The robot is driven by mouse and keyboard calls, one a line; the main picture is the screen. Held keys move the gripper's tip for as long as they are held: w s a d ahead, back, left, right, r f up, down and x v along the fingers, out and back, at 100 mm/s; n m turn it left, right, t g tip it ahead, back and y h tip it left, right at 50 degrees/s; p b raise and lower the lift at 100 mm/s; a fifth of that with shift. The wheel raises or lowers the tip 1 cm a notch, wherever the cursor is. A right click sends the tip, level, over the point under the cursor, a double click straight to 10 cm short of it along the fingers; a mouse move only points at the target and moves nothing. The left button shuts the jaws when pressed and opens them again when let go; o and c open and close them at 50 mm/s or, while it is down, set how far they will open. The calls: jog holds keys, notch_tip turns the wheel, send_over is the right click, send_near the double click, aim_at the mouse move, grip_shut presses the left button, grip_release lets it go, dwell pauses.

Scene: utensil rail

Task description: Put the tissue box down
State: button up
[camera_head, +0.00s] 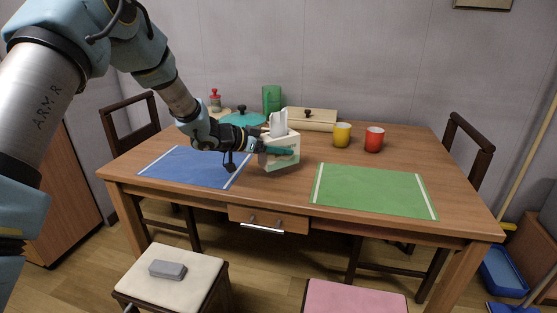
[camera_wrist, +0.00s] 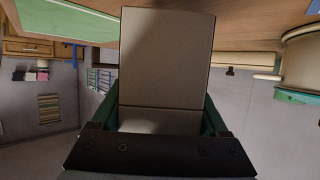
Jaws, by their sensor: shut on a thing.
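The tissue box (camera_head: 284,159) is cream with green marks, and a white tissue stands up from its top. It is upright at the middle of the wooden table (camera_head: 290,201), between the blue mat and the green mat. My gripper (camera_head: 279,151) reaches in from the left and is shut on the box, with green fingers along its sides. In the wrist view the box (camera_wrist: 165,60) fills the middle between the fingers. I cannot tell whether its underside touches the table.
A blue mat (camera_head: 190,167) lies left and a green mat (camera_head: 375,190) right. Behind stand a yellow cup (camera_head: 342,135), a red cup (camera_head: 374,140), a cream lidded box (camera_head: 312,119), a teal lid (camera_head: 242,118) and a green cylinder (camera_head: 271,99). The table's front middle is clear.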

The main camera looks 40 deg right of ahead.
aim_at(278, 158)
notch_tip(278, 158, down, 4)
jog(key=shift+r, duration=0.15)
jog(key=o, duration=1.3)
jog(key=shift+a+r, duration=0.1)
jog(key=v, duration=1.2)
